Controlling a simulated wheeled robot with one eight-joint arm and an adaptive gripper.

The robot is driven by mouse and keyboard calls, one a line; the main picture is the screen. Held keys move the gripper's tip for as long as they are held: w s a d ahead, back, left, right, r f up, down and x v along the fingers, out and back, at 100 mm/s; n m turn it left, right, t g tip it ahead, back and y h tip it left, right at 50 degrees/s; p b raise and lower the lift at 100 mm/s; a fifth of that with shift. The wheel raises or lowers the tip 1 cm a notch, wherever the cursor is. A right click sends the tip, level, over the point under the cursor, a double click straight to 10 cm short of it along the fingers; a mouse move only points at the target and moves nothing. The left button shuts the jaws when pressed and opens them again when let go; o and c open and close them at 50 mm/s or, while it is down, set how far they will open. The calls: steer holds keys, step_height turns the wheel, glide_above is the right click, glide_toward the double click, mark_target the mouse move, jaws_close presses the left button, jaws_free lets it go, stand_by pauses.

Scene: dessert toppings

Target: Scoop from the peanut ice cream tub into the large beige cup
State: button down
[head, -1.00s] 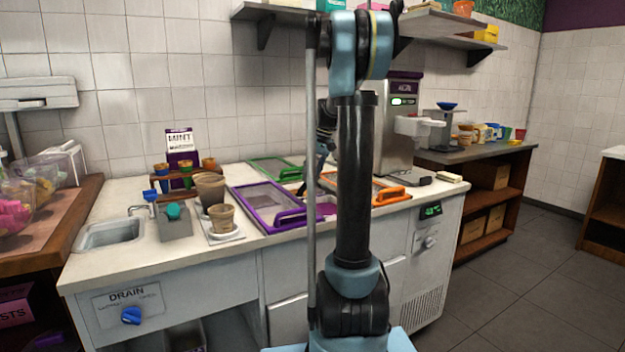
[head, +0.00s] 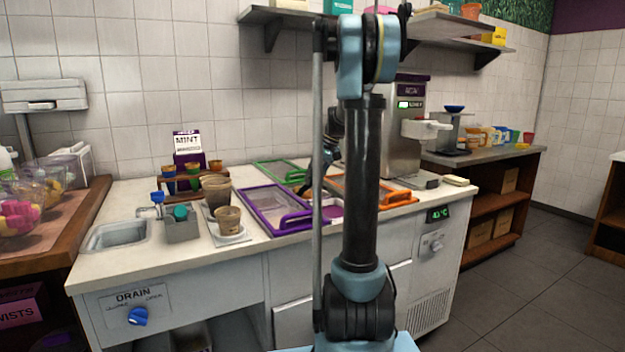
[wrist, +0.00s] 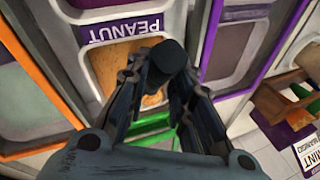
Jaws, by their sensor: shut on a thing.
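The peanut tub (wrist: 112,62) shows in the wrist view under a purple "PEANUT" label, with tan ice cream (wrist: 122,50) inside. My gripper (wrist: 160,82) is over this tub, its fingers shut on a dark round handle (wrist: 173,58). In the head view my arm hides most of my gripper. A tall beige-brown cup (head: 216,186) stands on the counter left of the tubs. A smaller similar cup (head: 228,219) stands in front of it.
A grey holder (head: 181,226) and a sink (head: 115,236) are at left. A steel machine (head: 402,150) stands behind at right. Shelves hang above.

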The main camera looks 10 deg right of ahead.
steer(key=shift+s+d+f, duration=0.1)
steer(key=shift+s, duration=0.2)
steer(key=shift+t+y, duration=0.3)
steer(key=shift+t, duration=0.1)
steer(key=shift+s+d+r, duration=0.1)
steer(key=shift+s+r, duration=0.1)
steer(key=shift+r, duration=0.6)
steer(key=shift+s+d+r, duration=0.1)
steer(key=shift+s+r, duration=0.05)
steer(key=shift+r, duration=0.7)
steer(key=shift+s+r, duration=0.2)
steer(key=shift+r, duration=0.6)
steer(key=shift+s+d+r, duration=0.1)
steer(key=shift+s+r, duration=0.15)
steer(key=shift+r, duration=0.55)
steer(key=shift+s+d+r, duration=0.1)
steer(key=shift+s+r, duration=0.15)
steer(key=shift+r, duration=0.6)
steer(key=shift+s+r, duration=0.25)
steer(key=shift+r, duration=0.55)
